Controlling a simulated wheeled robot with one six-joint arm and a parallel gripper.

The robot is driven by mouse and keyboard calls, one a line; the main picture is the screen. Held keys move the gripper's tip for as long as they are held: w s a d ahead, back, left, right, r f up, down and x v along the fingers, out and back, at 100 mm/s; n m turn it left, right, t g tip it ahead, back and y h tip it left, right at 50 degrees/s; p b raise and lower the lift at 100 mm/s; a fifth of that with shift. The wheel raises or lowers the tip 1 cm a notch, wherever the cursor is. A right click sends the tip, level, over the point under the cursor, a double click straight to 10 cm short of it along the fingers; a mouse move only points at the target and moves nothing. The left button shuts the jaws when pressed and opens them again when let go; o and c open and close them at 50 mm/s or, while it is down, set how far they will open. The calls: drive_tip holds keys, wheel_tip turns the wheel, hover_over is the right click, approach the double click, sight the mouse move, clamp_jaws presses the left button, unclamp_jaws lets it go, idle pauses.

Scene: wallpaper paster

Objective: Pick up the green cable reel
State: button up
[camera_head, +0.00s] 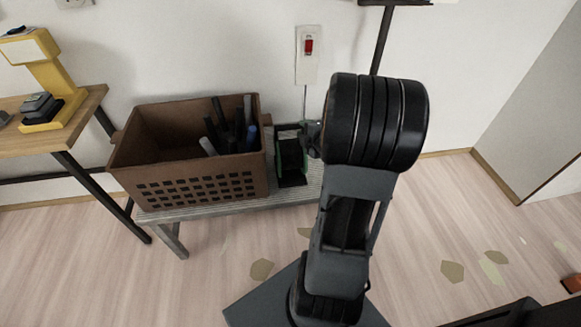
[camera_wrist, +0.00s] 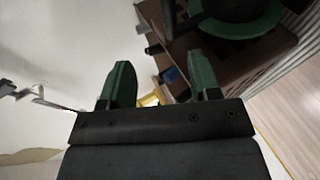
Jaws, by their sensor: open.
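The green cable reel (camera_head: 290,160) shows in the head view as a black spool with a thin green edge. It stands on the bench just right of the brown crate. In the wrist view the reel (camera_wrist: 242,24) is at the top right, dark with a green rim, cut off by the frame edge. My gripper (camera_wrist: 161,75) is open, with two dark green fingers spread and nothing between them. The reel lies beyond and to the right of the fingertips. In the head view my gripper is mostly hidden behind my wrist, close to the reel's right side.
The brown crate (camera_head: 190,185) holds several dark rods and a blue one. It stands on the grey bench (camera_head: 232,207). A wooden table (camera_head: 85,108) with a yellow device (camera_head: 50,85) is at left. A wall switch (camera_head: 308,55) is above the reel. The floor at right is mostly clear.

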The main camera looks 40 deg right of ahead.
sight(292, 129)
drive_tip(key=shift+n+t+y, duration=0.4)
drive_tip(key=shift+n+y, duration=0.2)
drive_tip(key=shift+n, duration=0.1)
drive_tip(key=b+x, duration=0.1)
drive_tip(key=x, duration=0.3)
drive_tip(key=f+b+x, duration=0.1)
drive_tip(key=x, duration=0.4)
drive_tip(key=s+d+f+b+x, duration=0.1)
drive_tip(key=x, duration=0.4)
drive_tip(key=shift+w+f, duration=0.1)
drive_tip(key=shift+c, duration=0.2)
clamp_jaws()
drive_tip(key=shift+f, duration=0.1)
